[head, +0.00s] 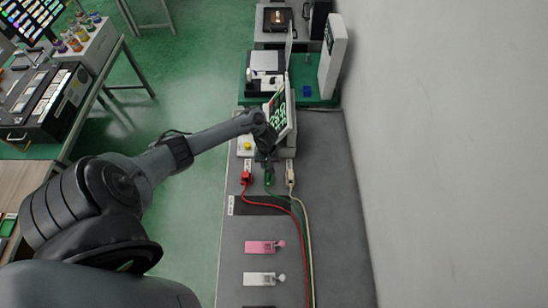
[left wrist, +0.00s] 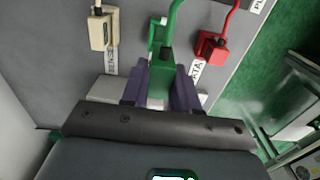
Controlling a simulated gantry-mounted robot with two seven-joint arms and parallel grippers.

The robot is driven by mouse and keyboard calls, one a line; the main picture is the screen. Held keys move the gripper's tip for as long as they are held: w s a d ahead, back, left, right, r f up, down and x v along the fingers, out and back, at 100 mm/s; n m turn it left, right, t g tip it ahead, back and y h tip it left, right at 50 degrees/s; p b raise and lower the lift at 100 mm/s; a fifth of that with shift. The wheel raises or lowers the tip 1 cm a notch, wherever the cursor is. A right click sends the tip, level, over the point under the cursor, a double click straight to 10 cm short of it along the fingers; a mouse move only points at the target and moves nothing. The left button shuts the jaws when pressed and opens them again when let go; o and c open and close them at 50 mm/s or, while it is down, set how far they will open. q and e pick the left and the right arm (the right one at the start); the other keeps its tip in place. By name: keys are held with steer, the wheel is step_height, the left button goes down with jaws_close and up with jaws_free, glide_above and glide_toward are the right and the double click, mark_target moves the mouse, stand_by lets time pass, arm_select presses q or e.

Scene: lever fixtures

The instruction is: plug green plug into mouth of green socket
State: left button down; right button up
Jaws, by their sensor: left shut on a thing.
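The green plug (left wrist: 162,68) with its green cable shows in the left wrist view between the two dark purple fingers of my left gripper (left wrist: 160,88). The gripper is shut on it. In the head view my left gripper (head: 264,152) is at the front of a device with a screen, and the green plug (head: 268,178) shows just below it. The green socket is hidden behind the gripper and plug, so I cannot tell whether the plug sits in its mouth. My right gripper is not in view.
A red plug (head: 246,176) and a cream plug (head: 290,176) flank the green one, with cables running along the grey bench (head: 235,275). The screen device (head: 281,112) stands behind. A wall bounds the right.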

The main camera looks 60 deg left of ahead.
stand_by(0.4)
arm_select(q)
steer(key=shift+r+p, duration=0.2)
steer(key=shift+p, duration=0.55)
steer(key=shift+f+b, duration=2)
steer(key=shift+f, duration=1.05)
steer(key=shift+p, duration=1.15)
steer(key=shift+f+b, duration=1.3)
steer(key=shift+f, duration=0.7)
steer(key=c, duration=0.8)
jaws_free()
step_height(320, 180, up, 11)
steer(key=p, duration=0.4)
steer(key=shift+f, duration=0.1)
